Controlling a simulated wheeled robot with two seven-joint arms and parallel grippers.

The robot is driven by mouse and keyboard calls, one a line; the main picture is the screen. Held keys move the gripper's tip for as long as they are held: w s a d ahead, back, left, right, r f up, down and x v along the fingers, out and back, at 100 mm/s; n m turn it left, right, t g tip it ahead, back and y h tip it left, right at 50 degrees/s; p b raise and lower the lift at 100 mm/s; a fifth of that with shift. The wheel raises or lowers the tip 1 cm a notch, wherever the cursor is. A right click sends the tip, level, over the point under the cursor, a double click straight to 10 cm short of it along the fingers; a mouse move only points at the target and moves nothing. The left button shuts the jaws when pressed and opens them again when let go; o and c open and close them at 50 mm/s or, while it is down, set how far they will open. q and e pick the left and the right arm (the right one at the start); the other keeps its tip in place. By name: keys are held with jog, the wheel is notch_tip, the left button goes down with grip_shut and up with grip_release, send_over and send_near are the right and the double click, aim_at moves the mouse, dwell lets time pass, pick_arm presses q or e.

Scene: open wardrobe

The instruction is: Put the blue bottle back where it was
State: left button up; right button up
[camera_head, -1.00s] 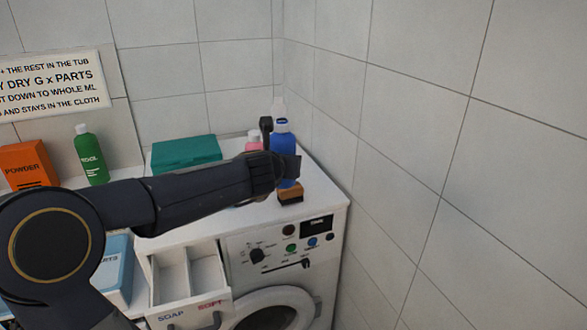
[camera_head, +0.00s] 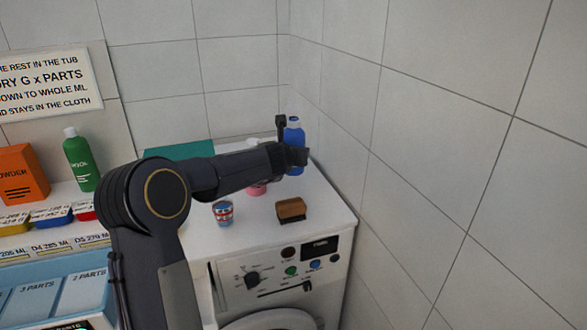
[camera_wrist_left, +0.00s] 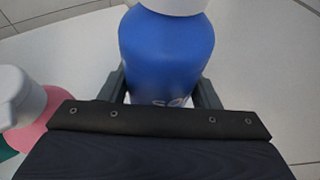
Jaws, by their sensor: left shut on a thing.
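The blue bottle (camera_head: 294,138) with a white and blue cap is upright at the back right of the white washing machine top (camera_head: 310,205). My left gripper (camera_head: 294,155) is shut on its body. In the left wrist view the bottle (camera_wrist_left: 167,50) stands between the two fingers (camera_wrist_left: 165,95), its lower part hidden by my wrist. I cannot tell whether its base touches the machine top. My right gripper is not in view.
A pink bottle (camera_wrist_left: 42,128) with a white cap is close beside the gripper. A teal box (camera_head: 180,150) is behind my arm. Tiled walls close off the back and right.

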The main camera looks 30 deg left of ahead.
pick_arm(q)
jog(key=shift+w+a+f, duration=0.25)
jog(key=shift+w+f, duration=0.2)
jog(key=shift+f, duration=0.15)
jog(key=shift+w+a+f, duration=0.25)
jog(key=shift+w+f, duration=0.2)
jog(key=shift+f, duration=0.15)
jog(key=f+b, duration=0.3)
jog(key=f, duration=0.1)
jog(key=shift+w+a, duration=0.2)
jog(key=shift+w, duration=0.1)
jog(key=shift+r, duration=0.1)
jog(key=o, duration=1.1)
jog(key=shift+o, duration=0.2)
